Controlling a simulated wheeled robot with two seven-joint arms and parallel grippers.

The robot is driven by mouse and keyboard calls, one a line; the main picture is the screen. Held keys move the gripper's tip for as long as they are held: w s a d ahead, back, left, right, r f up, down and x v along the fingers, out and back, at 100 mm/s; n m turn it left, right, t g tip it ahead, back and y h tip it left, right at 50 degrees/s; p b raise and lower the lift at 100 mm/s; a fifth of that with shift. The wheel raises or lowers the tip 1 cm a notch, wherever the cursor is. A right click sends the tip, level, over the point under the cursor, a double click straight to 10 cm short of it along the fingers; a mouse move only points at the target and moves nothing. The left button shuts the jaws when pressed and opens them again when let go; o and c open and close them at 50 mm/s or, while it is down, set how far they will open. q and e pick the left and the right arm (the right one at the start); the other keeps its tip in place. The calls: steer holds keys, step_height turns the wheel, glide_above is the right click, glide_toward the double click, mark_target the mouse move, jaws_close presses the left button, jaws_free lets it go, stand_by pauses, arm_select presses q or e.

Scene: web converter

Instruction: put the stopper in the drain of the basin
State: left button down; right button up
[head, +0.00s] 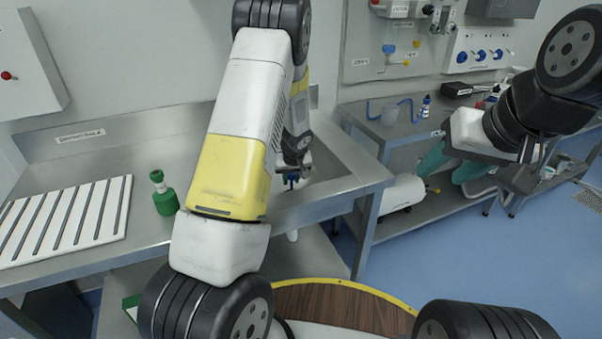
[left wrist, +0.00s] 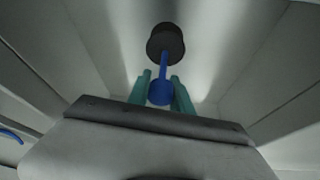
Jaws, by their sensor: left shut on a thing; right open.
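My left gripper (head: 291,172) reaches down into the steel basin (head: 345,160), its arm blocking much of the basin in the head view. In the left wrist view, the teal fingers of this gripper (left wrist: 161,80) are shut on the blue knob of the stopper (left wrist: 165,44). The stopper has a thin blue stem and a dark round plug, which points away from the fingers. I cannot see the drain in either view. My right gripper (head: 522,176) is open and empty, right of the basin and away from it.
A green bottle (head: 164,193) and a white slotted rack (head: 65,222) stand on the counter left of the basin. At the right, a steel bench (head: 385,130) holds a beaker and tubing, with a white cylinder (head: 402,192) below. Blue floor (head: 450,245) lies clear in front.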

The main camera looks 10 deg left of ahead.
mark_target(292, 183)
arm_select(q)
steer(key=shift+f, duration=1.45)
steer(key=shift+f, duration=0.1)
steer(key=c, duration=1.1)
jaws_free()
steer(key=shift+c, duration=0.2)
steer(key=v, duration=1.2)
steer(key=s+a+v, duration=0.1)
steer(key=a+v, duration=0.1)
steer(key=v, duration=0.9)
steer(key=s+d+r+m+h, duration=0.1)
steer(key=s+r, duration=0.3)
steer(key=s, duration=0.4)
steer(key=s+d+r+m+t+h, duration=0.1)
steer(key=s+r+m, duration=0.1)
steer(key=s+r, duration=0.3)
steer(key=s+d+r+m+h, duration=0.1)
steer(key=s+r, duration=0.4)
steer(key=s, duration=0.6)
steer(key=shift+s+d+m+t+h, duration=0.4)
steer(key=shift+m+h, duration=0.1)
steer(key=shift+m, duration=0.1)
